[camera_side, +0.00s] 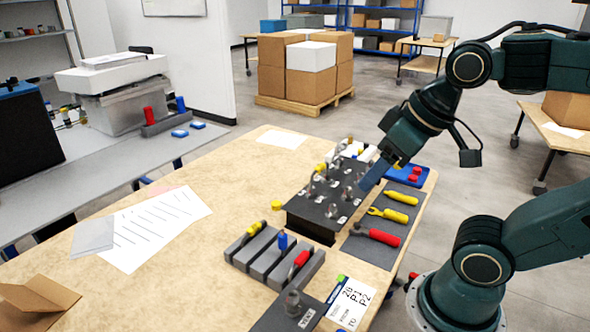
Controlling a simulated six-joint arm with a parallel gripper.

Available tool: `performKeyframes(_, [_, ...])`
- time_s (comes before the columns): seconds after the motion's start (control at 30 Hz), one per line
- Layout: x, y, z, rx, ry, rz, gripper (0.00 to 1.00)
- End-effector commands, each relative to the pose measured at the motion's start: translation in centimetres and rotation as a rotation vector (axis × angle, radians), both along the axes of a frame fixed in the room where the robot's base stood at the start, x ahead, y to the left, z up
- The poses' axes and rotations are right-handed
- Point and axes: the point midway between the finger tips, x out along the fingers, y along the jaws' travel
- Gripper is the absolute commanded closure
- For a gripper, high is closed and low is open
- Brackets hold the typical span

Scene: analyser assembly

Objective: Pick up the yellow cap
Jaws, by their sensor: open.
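A small round yellow cap (277,205) lies on the wooden table, just left of the black block with metal fittings (312,217). Nothing covers it. My gripper (374,172) hangs over the right part of the block, near the blue tray, up and to the right of the cap and well apart from it. It is open; its fingers are small and partly overlap the things behind, and I see nothing held. A yellow spot (398,164) shows beside the gripper; I cannot tell what it belongs to.
A grey rack (262,265) holds yellow, blue and red pieces in front of the block. A dark mat (361,252) with yellow and red tools lies right of it. The blue tray (425,180) holds red pieces. Left of the cap, the table is clear up to the papers (165,222).

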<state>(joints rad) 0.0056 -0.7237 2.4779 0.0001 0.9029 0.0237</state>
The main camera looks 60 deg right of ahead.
Motion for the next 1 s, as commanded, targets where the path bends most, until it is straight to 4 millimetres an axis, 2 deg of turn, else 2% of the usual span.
performKeyframes(0.27, [3.7,-0.8,1.6,0.059,0.048,-0.150,0.43])
performKeyframes(0.53, [9.4,-2.2,2.8,0.138,0.104,-0.368,0.43])
performKeyframes(0.77, [14.5,-3.9,2.7,0.199,0.150,-0.558,0.43])
performKeyframes(1.0, [19.7,-6.1,1.4,0.257,0.195,-0.760,0.43])
